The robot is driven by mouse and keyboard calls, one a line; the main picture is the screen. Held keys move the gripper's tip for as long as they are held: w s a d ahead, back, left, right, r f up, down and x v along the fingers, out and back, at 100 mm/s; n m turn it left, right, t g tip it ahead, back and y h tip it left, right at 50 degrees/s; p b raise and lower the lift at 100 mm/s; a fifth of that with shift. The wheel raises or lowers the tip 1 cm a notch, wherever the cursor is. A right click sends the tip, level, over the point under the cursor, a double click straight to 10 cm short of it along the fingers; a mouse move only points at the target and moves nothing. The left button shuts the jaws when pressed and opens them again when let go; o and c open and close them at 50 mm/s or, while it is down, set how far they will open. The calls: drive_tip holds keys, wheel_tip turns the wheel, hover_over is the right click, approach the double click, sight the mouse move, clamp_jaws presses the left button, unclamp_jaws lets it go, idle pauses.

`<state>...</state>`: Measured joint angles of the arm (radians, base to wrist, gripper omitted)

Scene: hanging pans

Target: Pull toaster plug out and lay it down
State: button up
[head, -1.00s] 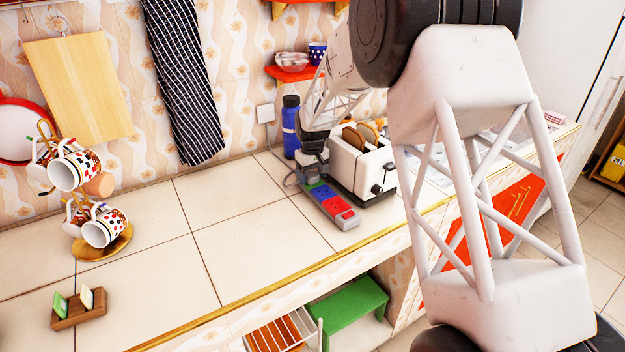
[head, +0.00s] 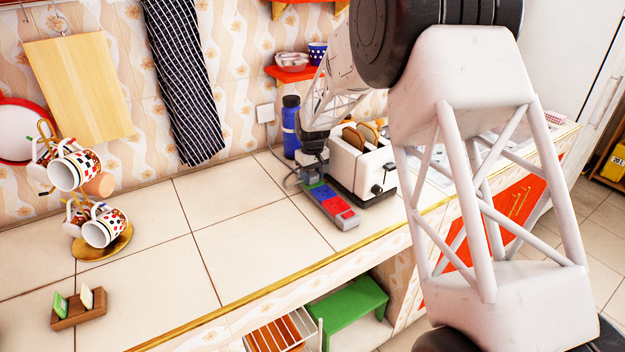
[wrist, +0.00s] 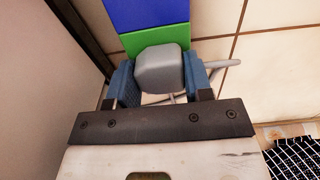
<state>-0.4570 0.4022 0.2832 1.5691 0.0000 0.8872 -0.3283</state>
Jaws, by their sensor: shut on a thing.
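A grey plug (wrist: 162,68) sits between the blue pads of my gripper (wrist: 161,82) in the wrist view, and the gripper is shut on it. The plug overlaps the green end section of the power strip (wrist: 155,15); I cannot tell whether its pins are seated. A grey cord runs off to the right of the plug. In the head view the power strip (head: 340,212) lies on the counter beside the white toaster (head: 361,168), which holds bread slices. My gripper (head: 313,172) is at the strip's far end, and the plug cannot be made out there.
A blue bottle (head: 290,127) stands just behind my gripper, near a wall socket (head: 265,113). The tiled counter (head: 240,240) is clear left of the strip. A mug stand (head: 102,246) and a small wooden holder (head: 79,312) stand further left.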

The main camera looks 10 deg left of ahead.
sight(312, 173)
drive_tip(key=c, duration=0.3)
drive_tip(key=shift+r, duration=0.15)
drive_tip(key=shift+r, duration=0.5)
drive_tip(key=shift+r, duration=0.9)
drive_tip(key=shift+r, duration=1.1)
drive_tip(key=shift+r, duration=0.35)
